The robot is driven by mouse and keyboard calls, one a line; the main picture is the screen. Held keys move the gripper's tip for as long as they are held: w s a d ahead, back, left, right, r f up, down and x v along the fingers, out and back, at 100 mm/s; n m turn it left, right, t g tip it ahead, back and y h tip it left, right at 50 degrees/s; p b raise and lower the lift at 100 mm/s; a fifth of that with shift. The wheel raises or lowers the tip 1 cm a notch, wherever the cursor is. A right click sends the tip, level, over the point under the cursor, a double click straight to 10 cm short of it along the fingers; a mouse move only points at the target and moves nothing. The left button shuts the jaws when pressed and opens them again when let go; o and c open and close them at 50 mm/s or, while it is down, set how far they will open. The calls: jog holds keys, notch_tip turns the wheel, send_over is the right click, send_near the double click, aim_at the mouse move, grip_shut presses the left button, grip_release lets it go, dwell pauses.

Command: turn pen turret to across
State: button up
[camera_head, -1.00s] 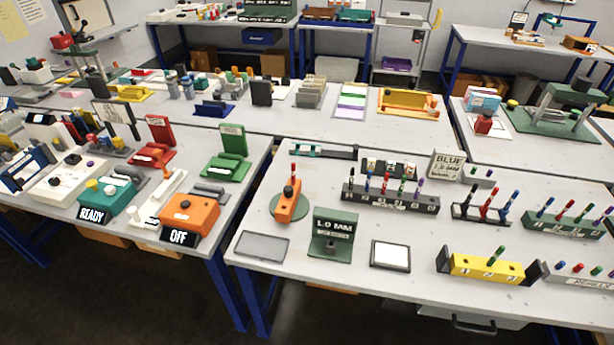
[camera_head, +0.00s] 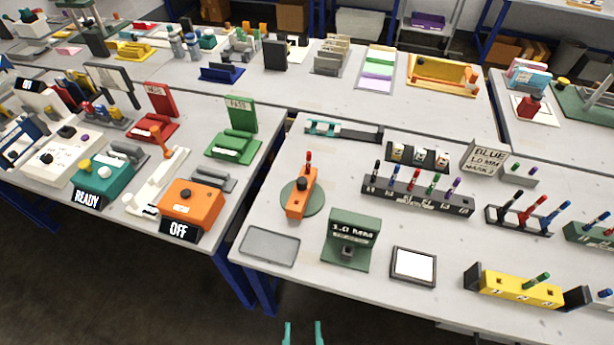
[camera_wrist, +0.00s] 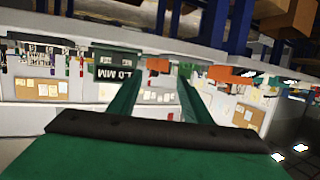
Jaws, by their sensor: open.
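The pen turret looks to be the orange block with a black knob and a red pen (camera_head: 302,190), standing on a round green base (camera_head: 322,199) at the left of the right-hand table. The block's long side runs from front to back, with the red pen at its far end. My gripper (camera_head: 304,334) is at the bottom edge of the head view, in front of the table and well short of the turret. Its two teal fingers are apart with nothing between them. They also show in the wrist view (camera_wrist: 158,88), which looks out across the room upside down.
Near the turret stand a grey tray (camera_head: 268,248), a green 1.0 MM stand (camera_head: 350,232) and a white pad in a dark frame (camera_head: 414,266). A dark pen rack (camera_head: 418,196) is to its right. An orange box with an OFF sign (camera_head: 190,203) is on the left table.

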jog(key=shift+g, duration=0.3)
jog(key=w, duration=1.1)
jog(key=w+f, duration=0.1)
jog(key=w, duration=0.4)
jog(key=shift+w+a, duration=0.15)
jog(key=shift+a, duration=0.05)
jog(key=w+r, duration=0.1)
jog(key=w, duration=0.4)
jog(key=w+r, duration=0.1)
jog(key=w, duration=0.2)
jog(key=shift+r, duration=0.3)
send_near(302, 184)
jog(key=shift+m+g+h, duration=0.3)
jog(key=shift+g+h, duration=0.1)
jog(key=shift+g, duration=0.1)
jog(key=x, duration=1.1)
jog(key=shift+w+a+r, duration=0.35)
grip_shut()
